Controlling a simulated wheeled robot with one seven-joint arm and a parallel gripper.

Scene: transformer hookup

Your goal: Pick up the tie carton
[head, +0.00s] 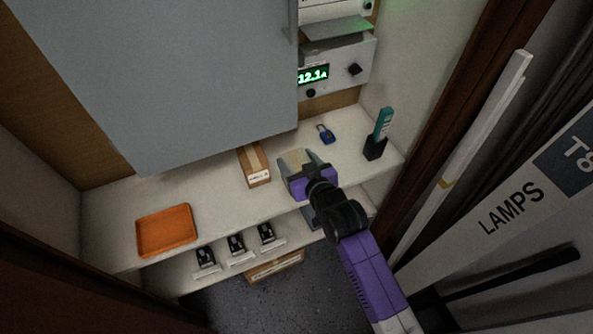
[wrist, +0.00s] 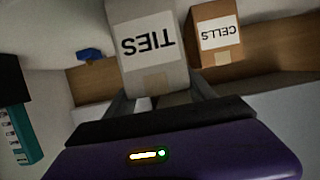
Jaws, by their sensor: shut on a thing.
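The tie carton (wrist: 148,45) is a pale box with a white label reading TIES, upside down in the wrist view. My gripper (wrist: 160,98) is shut on it, with one dark finger on each side. In the head view my purple and grey gripper (head: 306,177) is over the right half of the shelf and hides most of the tie carton (head: 294,158). I cannot tell whether the carton touches the shelf.
A brown carton labelled CELLS (wrist: 215,35) stands close beside the tie carton, also in the head view (head: 254,165). A blue padlock (head: 326,134) and a black holder with a teal item (head: 376,146) are to the right. An orange tray (head: 165,230) is at left, with bare shelf between.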

